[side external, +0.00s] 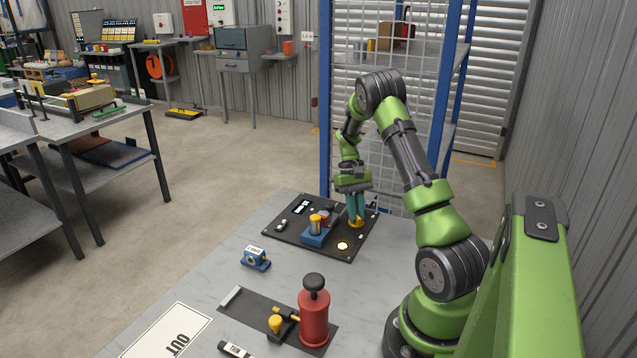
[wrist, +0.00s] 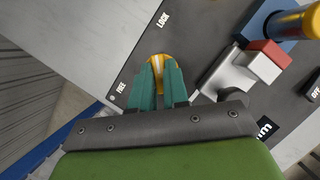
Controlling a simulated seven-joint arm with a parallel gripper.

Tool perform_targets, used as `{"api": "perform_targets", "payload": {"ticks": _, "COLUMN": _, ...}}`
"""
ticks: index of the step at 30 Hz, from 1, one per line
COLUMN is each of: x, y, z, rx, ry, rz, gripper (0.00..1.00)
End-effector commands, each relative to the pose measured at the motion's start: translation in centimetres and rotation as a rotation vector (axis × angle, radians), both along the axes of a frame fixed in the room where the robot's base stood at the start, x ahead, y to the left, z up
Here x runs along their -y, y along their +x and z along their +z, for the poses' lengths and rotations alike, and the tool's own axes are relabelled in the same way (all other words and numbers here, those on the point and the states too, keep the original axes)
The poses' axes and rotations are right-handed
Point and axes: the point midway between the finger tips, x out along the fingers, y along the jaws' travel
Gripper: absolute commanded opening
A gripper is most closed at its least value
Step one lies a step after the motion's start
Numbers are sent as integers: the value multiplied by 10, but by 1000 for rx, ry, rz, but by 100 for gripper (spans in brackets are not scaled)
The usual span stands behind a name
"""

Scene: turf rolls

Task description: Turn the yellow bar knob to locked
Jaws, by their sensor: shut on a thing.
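The yellow bar knob (side external: 357,224) is on the black panel (side external: 290,240), near its right side in the side view. In the wrist view, part of the yellow knob (wrist: 157,59) shows just beyond my fingertips, with a pale line on it. My gripper (side external: 355,216) points down with its teal fingers closed around the knob. In the wrist view, my gripper (wrist: 158,72) hides most of the knob, so I cannot tell the bar's exact angle. The LOCK label (wrist: 163,20) is above the knob there, and the FREE label (wrist: 121,88) is to its left.
A blue block with a yellow-topped cylinder (side external: 316,226) stands close to the left of my gripper. A pale round button (side external: 342,246) is in front. A red cylinder with a black knob (side external: 314,318) stands nearer the camera. A mesh rack (side external: 325,110) rises behind.

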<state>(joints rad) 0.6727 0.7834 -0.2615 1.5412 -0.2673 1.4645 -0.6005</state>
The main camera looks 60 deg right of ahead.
Motion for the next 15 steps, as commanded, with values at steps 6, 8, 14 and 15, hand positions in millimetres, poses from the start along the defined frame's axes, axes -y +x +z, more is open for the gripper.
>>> {"api": "perform_targets", "payload": {"ticks": 6, "x": 0, "y": 1, "z": 1, "rx": 3, "ry": 0, "rz": -5, "gripper": 0}}
{"api": "perform_targets", "payload": {"ticks": 8, "x": 0, "y": 1, "z": 1, "rx": 2, "ry": -1, "rz": -5, "gripper": 24}}
{"api": "perform_targets", "payload": {"ticks": 14, "x": 0, "y": 1, "z": 1, "rx": 1, "ry": 0, "rz": -3, "gripper": 40}}
{"api": "perform_targets", "payload": {"ticks": 15, "x": 0, "y": 0, "z": 0, "rx": 1, "ry": -1, "rz": -2, "gripper": 40}}
